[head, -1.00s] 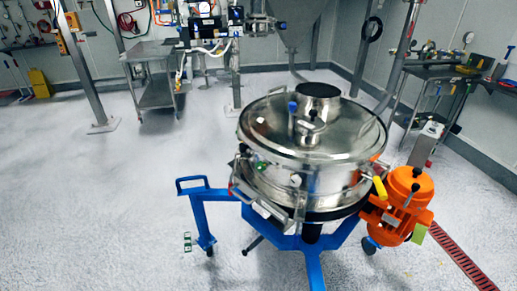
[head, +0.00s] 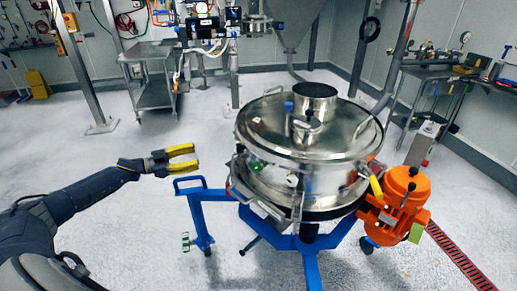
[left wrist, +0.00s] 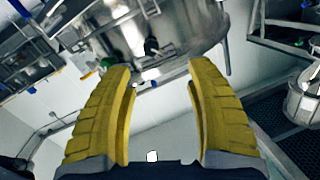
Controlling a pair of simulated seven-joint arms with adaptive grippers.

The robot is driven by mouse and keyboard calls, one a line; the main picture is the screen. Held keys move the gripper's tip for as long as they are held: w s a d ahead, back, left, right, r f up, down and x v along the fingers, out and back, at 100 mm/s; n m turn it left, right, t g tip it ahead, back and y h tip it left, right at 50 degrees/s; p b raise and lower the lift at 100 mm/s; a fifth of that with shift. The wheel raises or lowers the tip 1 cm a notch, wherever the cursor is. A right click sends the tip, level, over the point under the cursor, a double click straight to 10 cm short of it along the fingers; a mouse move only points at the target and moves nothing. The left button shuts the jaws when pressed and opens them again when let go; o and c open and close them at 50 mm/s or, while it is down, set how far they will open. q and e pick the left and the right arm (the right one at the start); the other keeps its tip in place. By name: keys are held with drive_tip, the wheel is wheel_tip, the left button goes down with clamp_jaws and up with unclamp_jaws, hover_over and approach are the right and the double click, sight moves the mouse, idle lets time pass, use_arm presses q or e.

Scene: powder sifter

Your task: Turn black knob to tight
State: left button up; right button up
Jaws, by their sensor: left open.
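The round steel powder sifter (head: 275,143) stands right of centre in the head view on a blue wheeled frame (head: 311,268). A small black knob (head: 241,148) shows at the left of its rim; black knobs also show on the orange motor (head: 412,172). I cannot tell which one the task names. My left gripper (head: 195,157) is open and empty, left of the sifter and apart from it. In the left wrist view, its yellow fingers (left wrist: 160,70) are spread, with a black knob (left wrist: 151,46) on a steel vessel beyond them. My right gripper is not in view.
The frame's blue handle (head: 189,181) is just below my left gripper. A steel cart (head: 155,95) stands at the back left, and a workbench (head: 440,73) at the right wall. The floor at left is clear.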

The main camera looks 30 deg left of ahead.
sight(238, 148)
use_arm(q)
drive_tip(key=shift+n+h, duration=0.4)
drive_tip(key=shift+h, duration=0.2)
drive_tip(key=x, duration=0.5)
drive_tip(key=s+d+x, duration=0.1)
drive_tip(key=x, duration=1.1)
drive_tip(key=shift+d+r, duration=0.2)
drive_tip(key=shift+d, duration=0.15)
clamp_jaws()
